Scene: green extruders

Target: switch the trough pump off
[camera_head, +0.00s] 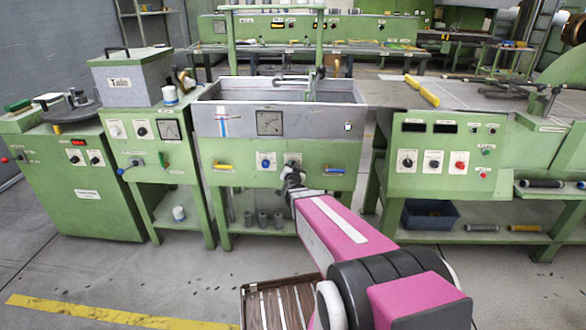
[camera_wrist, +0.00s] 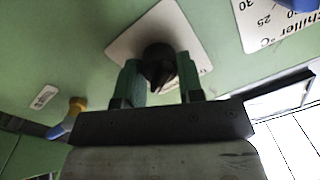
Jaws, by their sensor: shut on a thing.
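The black rotary knob (camera_wrist: 158,58) sits on a white plate on a green panel in the wrist view. My gripper (camera_wrist: 160,78) is shut on this knob, with one green finger on each side of it. The plate's label is mostly hidden by the fingers. In the head view my gripper (camera_head: 292,178) reaches the front panel below the grey metal trough (camera_head: 215,128). There my gripper largely covers the knob, and its pointer direction cannot be told. The neighbouring blue knob (camera_head: 265,161) is to the left of my gripper; its plate reads "Chiller °C" in the wrist view.
A yellow-handled valve (camera_head: 222,167) and a blue-handled valve (camera_head: 334,171) flank the panel. Green control cabinets stand on both sides. Grey cylinders (camera_head: 263,220) stand on the shelf below. Floor at the front left is clear.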

